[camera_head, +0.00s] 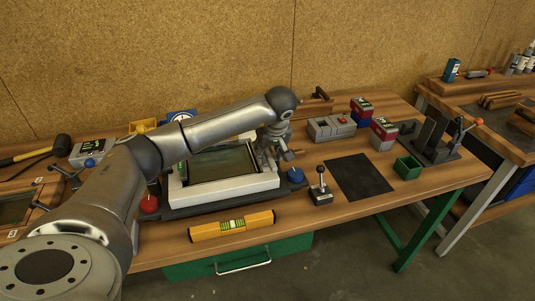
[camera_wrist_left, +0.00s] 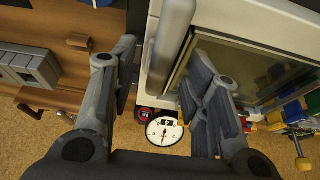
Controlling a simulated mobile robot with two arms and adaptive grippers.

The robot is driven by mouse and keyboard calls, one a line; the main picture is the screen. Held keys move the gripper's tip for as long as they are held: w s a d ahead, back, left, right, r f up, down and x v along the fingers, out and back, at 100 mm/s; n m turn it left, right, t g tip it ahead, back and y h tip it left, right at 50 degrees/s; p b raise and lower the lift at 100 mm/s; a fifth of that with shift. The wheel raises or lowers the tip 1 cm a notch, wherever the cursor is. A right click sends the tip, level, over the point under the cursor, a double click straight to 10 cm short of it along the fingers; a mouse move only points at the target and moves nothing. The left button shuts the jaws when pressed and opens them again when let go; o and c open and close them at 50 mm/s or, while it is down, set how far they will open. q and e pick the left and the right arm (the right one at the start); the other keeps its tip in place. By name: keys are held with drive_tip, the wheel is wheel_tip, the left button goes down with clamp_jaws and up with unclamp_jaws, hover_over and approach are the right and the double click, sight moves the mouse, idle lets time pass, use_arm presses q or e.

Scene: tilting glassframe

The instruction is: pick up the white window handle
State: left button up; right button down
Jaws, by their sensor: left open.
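The white window frame (camera_head: 225,192) with its dark glass pane lies on a black base on the bench. In the left wrist view the frame (camera_wrist_left: 238,18) fills the upper right. A pale, rounded bar (camera_wrist_left: 174,38), which looks like the white window handle, runs along the frame's edge. My left gripper (camera_head: 274,156) is over the frame's right end in the head view. In the left wrist view my left gripper (camera_wrist_left: 163,78) is open, its fingers apart on either side of the bar. I cannot tell whether they touch it. In the head view the handle is hidden behind the gripper.
A yellow spirit level (camera_head: 232,225) lies in front of the frame. A joystick (camera_head: 320,188), a dark mat (camera_head: 358,177) and a green box (camera_head: 407,167) stand to the right. A round dial (camera_wrist_left: 165,131) shows below the bar in the wrist view.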

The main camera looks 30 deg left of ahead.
use_arm(q)
drive_tip(key=shift+x, duration=1.15)
clamp_jaws()
drive_tip(key=shift+r, duration=0.1)
drive_tip(key=shift+r, duration=0.15)
drive_tip(key=shift+r+b, duration=0.5)
drive_tip(key=shift+r, duration=0.1)
drive_tip(key=s+d+r, duration=0.2)
drive_tip(key=s+r, duration=0.4)
drive_tip(key=r, duration=0.2)
drive_tip(key=s+d+r, duration=0.2)
drive_tip(key=s+r, duration=0.5)
drive_tip(key=r, duration=0.1)
drive_tip(key=shift+d+p, duration=0.4)
